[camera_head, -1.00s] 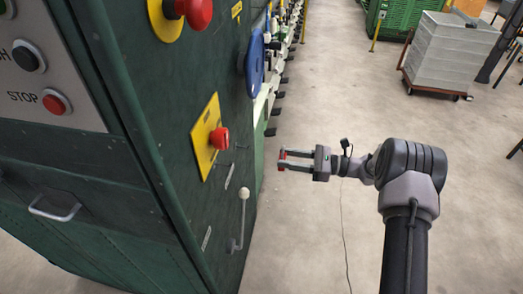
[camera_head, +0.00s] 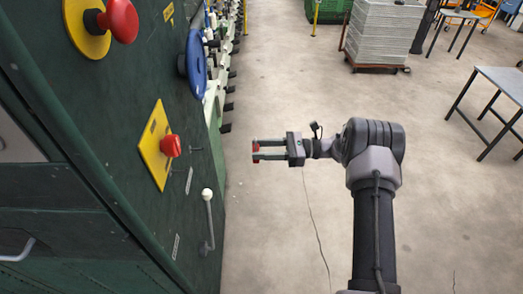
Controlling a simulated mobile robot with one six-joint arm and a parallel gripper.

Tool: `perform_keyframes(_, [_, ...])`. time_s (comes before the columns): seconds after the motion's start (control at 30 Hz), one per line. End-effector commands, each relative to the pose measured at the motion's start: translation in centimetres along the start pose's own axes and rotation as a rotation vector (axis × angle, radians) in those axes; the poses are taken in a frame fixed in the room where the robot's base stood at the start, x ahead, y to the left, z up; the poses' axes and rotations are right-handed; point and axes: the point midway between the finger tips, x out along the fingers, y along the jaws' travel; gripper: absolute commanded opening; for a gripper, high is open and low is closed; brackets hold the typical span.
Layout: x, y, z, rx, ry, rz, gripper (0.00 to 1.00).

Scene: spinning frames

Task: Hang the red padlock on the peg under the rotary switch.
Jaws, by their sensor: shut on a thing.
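The red padlock (camera_head: 256,152) is small and partly hidden between the fingertips of my gripper (camera_head: 257,150). My gripper is shut on it and holds it in the air, pointing left toward the green machine. The rotary switch (camera_head: 171,145) is a red knob on a yellow plate on the machine's side, left of my gripper. A clear gap shows between the padlock and the machine. The padlock's shackle is too small to make out.
A lever with a white knob (camera_head: 207,195) sticks out from the machine (camera_head: 120,150) low on its side. A blue handwheel (camera_head: 196,61) and a red mushroom button (camera_head: 121,21) stand out higher up. Open concrete floor (camera_head: 270,225) lies right of the machine.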

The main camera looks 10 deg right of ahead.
Motion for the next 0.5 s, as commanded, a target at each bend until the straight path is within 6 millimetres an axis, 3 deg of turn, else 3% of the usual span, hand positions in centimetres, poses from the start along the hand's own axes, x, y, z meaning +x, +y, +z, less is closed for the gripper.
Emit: perform_keyframes(0.5, [-4.4, -0.1, -0.1, -0.002, 0.001, -0.001, 0.0])
